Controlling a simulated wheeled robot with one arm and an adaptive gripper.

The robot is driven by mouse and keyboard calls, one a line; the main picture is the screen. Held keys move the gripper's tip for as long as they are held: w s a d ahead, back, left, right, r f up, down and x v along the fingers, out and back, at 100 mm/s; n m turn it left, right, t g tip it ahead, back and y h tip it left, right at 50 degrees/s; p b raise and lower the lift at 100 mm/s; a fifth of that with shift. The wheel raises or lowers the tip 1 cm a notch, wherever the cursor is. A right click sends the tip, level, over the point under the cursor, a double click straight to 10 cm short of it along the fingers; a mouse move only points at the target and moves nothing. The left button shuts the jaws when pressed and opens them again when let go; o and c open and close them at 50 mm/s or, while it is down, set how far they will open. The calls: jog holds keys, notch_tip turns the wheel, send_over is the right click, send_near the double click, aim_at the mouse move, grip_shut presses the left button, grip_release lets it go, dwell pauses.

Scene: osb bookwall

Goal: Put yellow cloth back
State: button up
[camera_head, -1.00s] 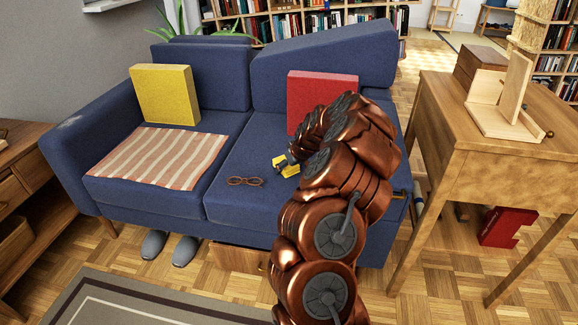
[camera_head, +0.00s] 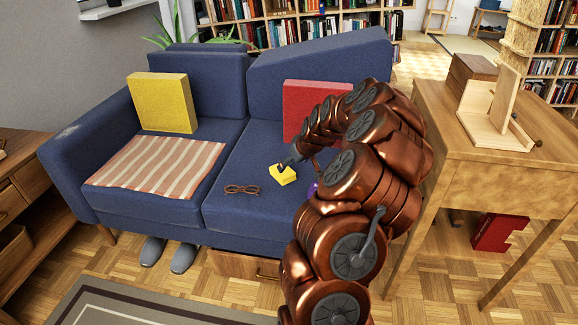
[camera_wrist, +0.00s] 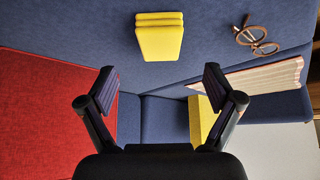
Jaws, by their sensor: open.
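The yellow cloth (camera_head: 283,175) is a small folded block lying on the right seat of the blue sofa. In the wrist view the cloth (camera_wrist: 160,38) shows its stacked folds, ahead of the fingertips and roughly centred between them. My gripper (camera_wrist: 160,84) is open, its two dark fingers wide apart with nothing between them. In the head view my gripper (camera_head: 289,161) is small and dark at the cloth's far edge, partly hidden by my arm; I cannot tell there whether it touches the cloth.
Brown glasses (camera_head: 242,189) lie left of the cloth. A striped blanket (camera_head: 160,166) covers the left seat. Yellow (camera_head: 162,102) and red (camera_head: 305,107) cushions lean on the backrest. A small purple thing (camera_head: 312,189) is mostly hidden by my arm. A wooden desk (camera_head: 480,150) stands right.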

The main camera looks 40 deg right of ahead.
jog(key=a+r+n+g+y, duration=0.1)
jog(key=a+r, duration=0.2)
jog(key=a, duration=0.5)
jog(key=a+r+n+y, duration=0.1)
jog(key=a+r, duration=0.2)
jog(key=a, duration=0.5)
jog(key=s+a+r+n+g, duration=0.1)
jog(key=s+a+r+g, duration=0.2)
jog(key=s+a, duration=1.5)
jog(key=a+g, duration=0.2)
jog(key=a, duration=0.2)
jog(key=shift+n+g+y, duration=0.3)
jog(key=shift+g+y, duration=0.1)
jog(key=s+a+g, duration=0.1)
jog(key=s, duration=0.4)
jog(key=s+a+g+h, duration=0.1)
jog(key=s, duration=0.5)
jog(key=s+a+m+g, duration=0.1)
jog(key=s, duration=0.4)
jog(key=shift+s+a+r, duration=0.2)
jog(key=shift+a, duration=0.2)
